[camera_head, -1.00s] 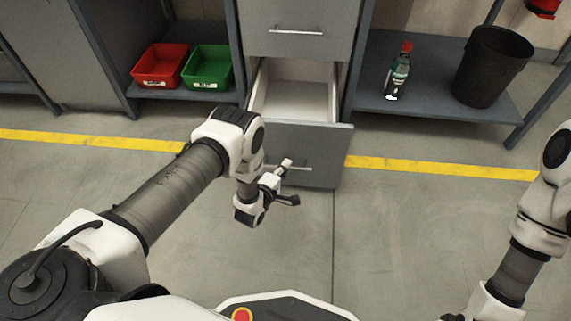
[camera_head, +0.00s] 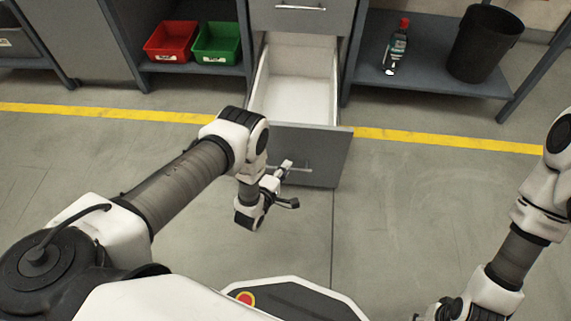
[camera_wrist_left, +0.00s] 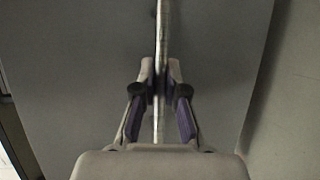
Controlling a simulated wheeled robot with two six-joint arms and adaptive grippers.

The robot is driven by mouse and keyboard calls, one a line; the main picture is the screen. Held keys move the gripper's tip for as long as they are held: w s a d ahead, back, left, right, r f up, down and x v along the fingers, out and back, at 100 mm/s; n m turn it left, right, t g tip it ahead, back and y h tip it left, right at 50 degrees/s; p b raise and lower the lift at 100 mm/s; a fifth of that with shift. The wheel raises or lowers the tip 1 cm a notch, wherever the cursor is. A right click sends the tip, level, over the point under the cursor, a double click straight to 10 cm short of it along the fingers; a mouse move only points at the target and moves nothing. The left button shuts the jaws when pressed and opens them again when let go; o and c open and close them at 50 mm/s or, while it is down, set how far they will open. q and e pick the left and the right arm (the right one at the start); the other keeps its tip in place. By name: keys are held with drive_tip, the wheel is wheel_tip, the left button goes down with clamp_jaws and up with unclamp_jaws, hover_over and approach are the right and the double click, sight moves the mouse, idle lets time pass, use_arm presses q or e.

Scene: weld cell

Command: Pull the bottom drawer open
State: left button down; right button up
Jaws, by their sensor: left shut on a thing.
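The bottom drawer (camera_head: 298,95) of the grey cabinet stands well open in the head view, and its pale inside looks empty. Its grey front (camera_head: 325,155) carries a thin bar handle (camera_head: 298,169). My left gripper (camera_head: 288,183) is at the left part of this handle. In the left wrist view the handle (camera_wrist_left: 162,40) runs between the two fingers (camera_wrist_left: 160,85), which are shut on it. My right arm (camera_head: 520,240) is at the right edge; part of its gripper (camera_head: 440,310) shows at the bottom edge, too cut off to tell its state.
The upper drawer (camera_head: 300,15) is shut. A red bin (camera_head: 170,42) and a green bin (camera_head: 216,43) sit on the left shelf. A bottle (camera_head: 396,50) and a black bucket (camera_head: 484,43) stand on the right shelf. The floor (camera_head: 400,220) in front is clear.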

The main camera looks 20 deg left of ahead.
use_arm(q)
drive_tip(key=shift+s, duration=0.2)
drive_tip(key=c, duration=1.2)
unclamp_jaws()
drive_tip(key=v, duration=1.2)
drive_tip(key=shift+d, duration=0.1)
